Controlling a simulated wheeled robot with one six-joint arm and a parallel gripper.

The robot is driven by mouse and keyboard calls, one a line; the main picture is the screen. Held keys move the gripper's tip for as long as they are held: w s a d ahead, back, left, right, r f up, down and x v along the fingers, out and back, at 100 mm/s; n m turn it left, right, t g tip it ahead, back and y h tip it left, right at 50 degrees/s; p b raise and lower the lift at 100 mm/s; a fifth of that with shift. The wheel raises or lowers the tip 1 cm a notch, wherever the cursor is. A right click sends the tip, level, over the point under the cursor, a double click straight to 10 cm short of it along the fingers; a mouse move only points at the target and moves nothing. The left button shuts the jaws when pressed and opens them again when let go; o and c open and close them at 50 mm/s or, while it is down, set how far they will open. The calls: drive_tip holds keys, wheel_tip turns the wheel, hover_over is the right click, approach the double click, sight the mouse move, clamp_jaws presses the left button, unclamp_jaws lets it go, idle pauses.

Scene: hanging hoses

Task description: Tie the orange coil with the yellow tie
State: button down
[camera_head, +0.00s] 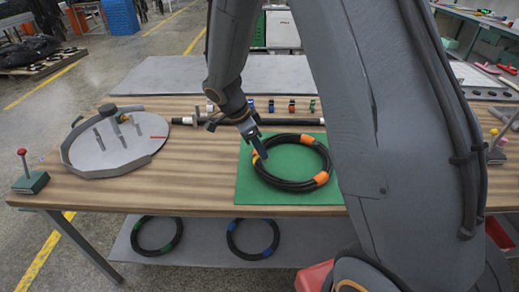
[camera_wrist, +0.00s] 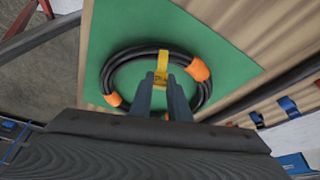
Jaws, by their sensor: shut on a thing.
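The orange coil (camera_head: 280,183) is a black hose ring with orange bands. It lies flat on the green mat (camera_head: 243,192) on the wooden table. In the wrist view the coil (camera_wrist: 122,56) lies under my gripper (camera_wrist: 165,85). The yellow tie (camera_wrist: 162,65) stands between the fingertips and lies across one side of the ring. In the head view my gripper (camera_head: 262,153) reaches down to the coil's left side, where a bit of yellow shows. My fingers are shut on the yellow tie. They hide part of it, so I cannot tell whether it goes around the hose.
A grey round tray (camera_head: 112,160) with posts stands left on the table. Several small coloured ties (camera_head: 291,105) sit in a row behind the mat, near a black bar (camera_head: 290,122). Coils with green bands (camera_head: 156,251) and blue bands (camera_head: 253,254) lie on the shelf below.

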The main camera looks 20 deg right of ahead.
drive_tip(key=shift+f, duration=0.1)
idle(0.6)
drive_tip(key=shift+f+b, duration=0.35)
drive_tip(key=shift+b, duration=0.15)
drive_tip(key=shift+f+b, duration=1.05)
drive_tip(key=shift+f, duration=0.05)
